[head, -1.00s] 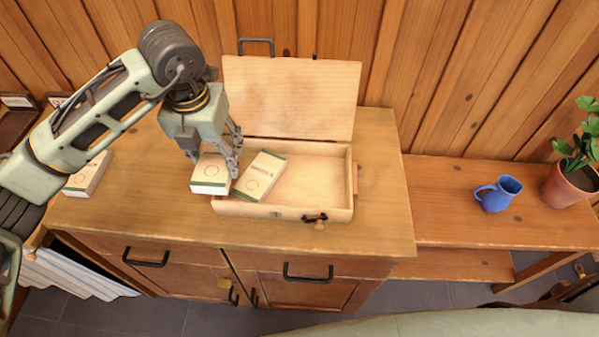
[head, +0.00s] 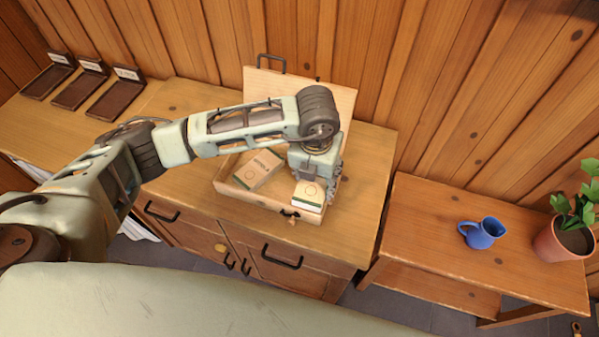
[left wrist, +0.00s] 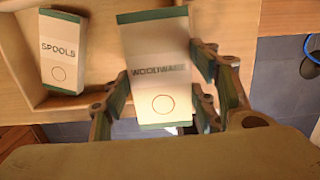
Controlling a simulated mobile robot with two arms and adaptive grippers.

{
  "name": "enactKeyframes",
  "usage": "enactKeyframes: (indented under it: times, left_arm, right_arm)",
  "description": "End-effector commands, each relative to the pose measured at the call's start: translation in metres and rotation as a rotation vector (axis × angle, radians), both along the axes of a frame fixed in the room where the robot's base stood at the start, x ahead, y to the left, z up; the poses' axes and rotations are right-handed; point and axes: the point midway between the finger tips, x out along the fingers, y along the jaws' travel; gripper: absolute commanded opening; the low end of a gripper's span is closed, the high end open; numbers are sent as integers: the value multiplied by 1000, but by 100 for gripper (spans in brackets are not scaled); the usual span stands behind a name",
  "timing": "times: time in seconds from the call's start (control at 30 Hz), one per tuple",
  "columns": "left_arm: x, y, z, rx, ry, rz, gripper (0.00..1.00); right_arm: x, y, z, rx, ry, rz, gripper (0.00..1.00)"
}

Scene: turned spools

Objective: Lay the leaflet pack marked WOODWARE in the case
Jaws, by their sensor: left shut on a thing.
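The WOODWARE pack (left wrist: 160,75) is a pale box with green ends and a circle. My left gripper (head: 322,182) is shut on it, with fingers on both sides in the left wrist view. In the head view the pack (head: 309,195) is at the front right corner of the case, overlapping its rim; it looks raised, but its clearance is unclear. The wooden case (head: 250,199) stands open on the cabinet, lid (head: 290,92) up at the back. The SPOOLS pack (left wrist: 64,60) lies in its left part, also visible in the head view (head: 257,170). My right gripper is not in view.
Several dark labelled trays (head: 115,103) stand at the back left. A lower bench to the right holds a blue jug (head: 482,233) and a potted plant (head: 566,240). My left arm covers part of the cabinet top (head: 358,190).

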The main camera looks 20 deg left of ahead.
Motion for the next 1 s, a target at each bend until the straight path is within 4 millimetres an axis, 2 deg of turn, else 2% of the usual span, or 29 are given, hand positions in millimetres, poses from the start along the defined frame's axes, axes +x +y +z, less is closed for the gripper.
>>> enactKeyframes:
  times: [0.03,0.1,0.33,0.47,0.7,1.0]
  left_arm:
    - [7,12,-3,3,3,6,24]
    - [15,25,-12,2,2,5,24]
    - [33,49,-34,0,0,0,24]
    - [34,52,-42,0,3,-2,24]
    - [34,52,-73,0,1,-2,24]
    - [35,52,-78,-1,-1,-2,24]
  right_arm:
    - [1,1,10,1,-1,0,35]
    - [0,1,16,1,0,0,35]
    - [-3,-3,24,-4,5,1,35]
    - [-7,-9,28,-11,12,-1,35]
    - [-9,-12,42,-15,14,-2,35]
    - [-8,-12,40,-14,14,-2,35]
